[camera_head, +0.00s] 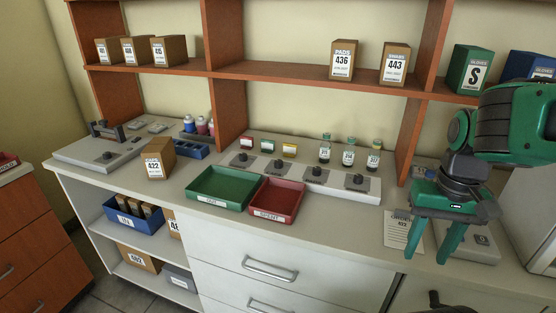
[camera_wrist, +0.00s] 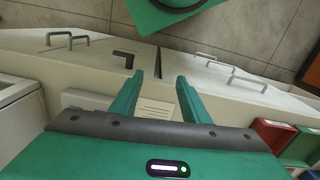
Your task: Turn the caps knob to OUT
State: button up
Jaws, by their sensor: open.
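Several dark knobs sit in a row on a long grey panel (camera_head: 335,187) at the back of the counter, in the head view. They are a first knob (camera_head: 242,157), a second knob (camera_head: 280,164), a third knob (camera_head: 316,172) and the rightmost knob (camera_head: 358,181). Their labels are too small to read, so I cannot tell which is the caps knob or where it points. My gripper (camera_head: 428,258) is open and empty, pointing down above the counter's front edge, right of the panel. In the wrist view my gripper (camera_wrist: 160,76) shows both fingers apart with nothing between them.
A green tray (camera_head: 196,197) and a red tray (camera_head: 264,212) stand in front of the panel. Bottles and small coloured boxes stand behind the knobs. A paper sheet (camera_head: 398,226) and a grey device (camera_head: 484,241) lie near my gripper. A shelf (camera_head: 270,73) spans above the counter.

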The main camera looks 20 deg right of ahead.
jog(key=w+d+r+n, duration=0.1)
jog(key=w+r+n, duration=0.15)
jog(key=w, duration=0.75)
jog(key=n+t+y, duration=0.2)
jog(key=n+t, duration=0.2)
jog(key=n, duration=0.6)
send_near(279, 161)
jog(key=x, duration=0.8)
jog(key=shift+w+f, duration=0.15)
jog(key=shift+f, duration=0.05)
